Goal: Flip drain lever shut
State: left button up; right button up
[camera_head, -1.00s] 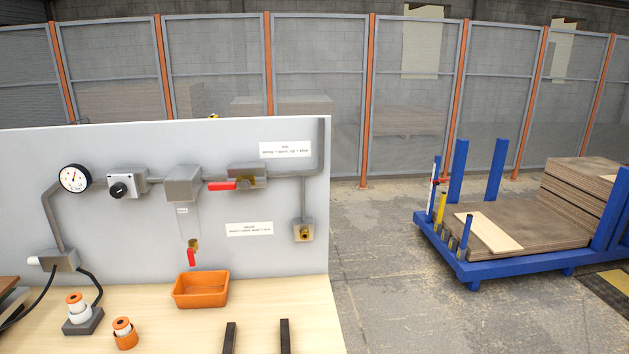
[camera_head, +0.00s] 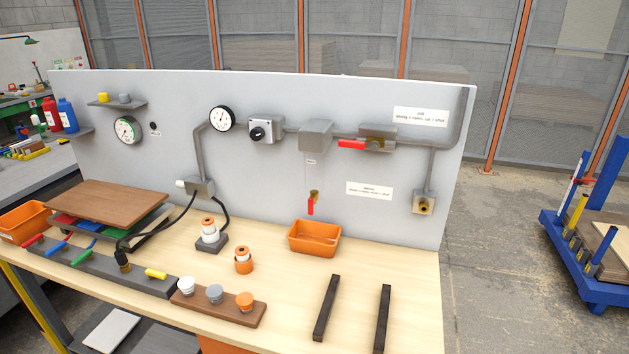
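The drain lever (camera_head: 310,207) is a small red handle on a brass valve (camera_head: 314,195) below the clear bowl under the grey filter block (camera_head: 316,137). It hangs down, pointing at the orange bin (camera_head: 314,238) on the bench beneath it. A second, longer red lever (camera_head: 351,144) lies level along the pipe on a valve to the right. White labels (camera_head: 369,191) are on the panel, their text too small to read. Neither of my grippers is in view.
The wooden bench (camera_head: 273,287) holds two dark bars (camera_head: 326,307), orange-and-white fittings (camera_head: 244,260), a brown holder block (camera_head: 218,307) and a stacked brown board (camera_head: 125,203) at left. A blue cart (camera_head: 582,262) stands on the floor at right. The floor between is clear.

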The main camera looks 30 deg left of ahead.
aim_at(311, 202)
jog(key=i+j+u, duration=0.15)
jog(key=u, duration=0.8)
